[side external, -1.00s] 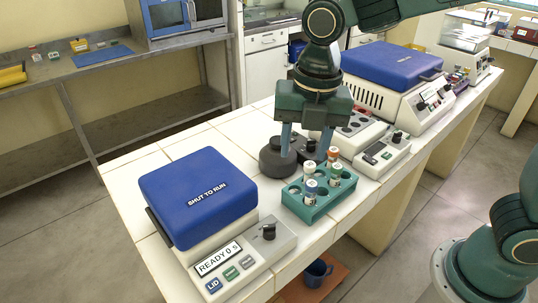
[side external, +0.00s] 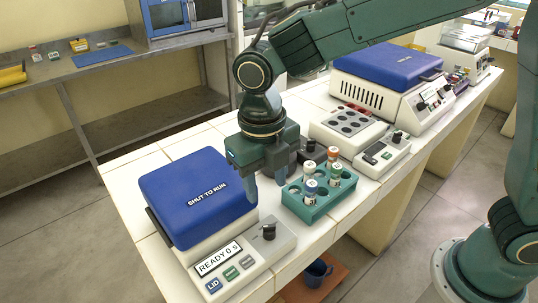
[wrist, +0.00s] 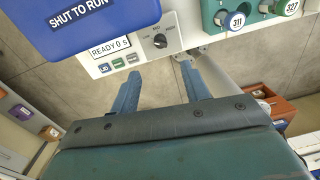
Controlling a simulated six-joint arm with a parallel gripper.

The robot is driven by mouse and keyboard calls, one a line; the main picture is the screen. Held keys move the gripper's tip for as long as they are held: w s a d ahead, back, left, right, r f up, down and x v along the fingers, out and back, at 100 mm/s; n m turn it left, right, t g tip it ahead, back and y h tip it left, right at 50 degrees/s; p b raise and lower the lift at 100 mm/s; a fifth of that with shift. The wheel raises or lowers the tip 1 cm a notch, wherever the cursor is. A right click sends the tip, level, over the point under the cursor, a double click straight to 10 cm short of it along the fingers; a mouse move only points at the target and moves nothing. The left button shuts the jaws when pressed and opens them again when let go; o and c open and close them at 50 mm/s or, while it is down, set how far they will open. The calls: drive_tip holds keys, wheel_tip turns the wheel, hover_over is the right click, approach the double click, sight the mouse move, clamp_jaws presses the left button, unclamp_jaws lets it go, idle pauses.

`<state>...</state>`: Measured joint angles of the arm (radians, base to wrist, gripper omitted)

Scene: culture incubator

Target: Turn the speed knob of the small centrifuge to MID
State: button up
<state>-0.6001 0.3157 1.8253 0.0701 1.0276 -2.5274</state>
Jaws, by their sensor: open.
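The small centrifuge has a closed blue lid (side external: 200,195) marked SHUT TO RUN and a pale front panel reading READY 0 s. Its black speed knob (side external: 268,231) sits at the panel's right end. In the wrist view the knob (wrist: 160,41) has small labels around its upper side; its exact pointer setting is too small to tell. My gripper (side external: 266,190) points down with fingers apart and empty, above the centrifuge's right side and clear of the knob. In the wrist view the open fingers (wrist: 160,73) show below the knob in the picture, with nothing between them.
A teal tube rack (side external: 318,203) with several capped tubes stands close to the right of my gripper. Behind it are a small device with a knob (side external: 383,152) and a larger blue-lidded machine (side external: 388,68). The bench's front edge is near. A blue mug (side external: 316,272) sits lower down.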

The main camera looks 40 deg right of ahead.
sight(268, 226)
drive_tip(key=f, duration=1.3)
drive_tip(key=shift+d, duration=0.35)
drive_tip(key=c, duration=1)
drive_tip(key=shift+o, duration=0.2)
drive_tip(key=shift+m, duration=0.3)
drive_tip(key=shift+a+m, duration=0.1)
drive_tip(key=shift+m, duration=1.1)
drive_tip(key=shift+r, duration=0.1)
drive_tip(key=o, duration=1)
drive_tip(key=shift+c, duration=0.2)
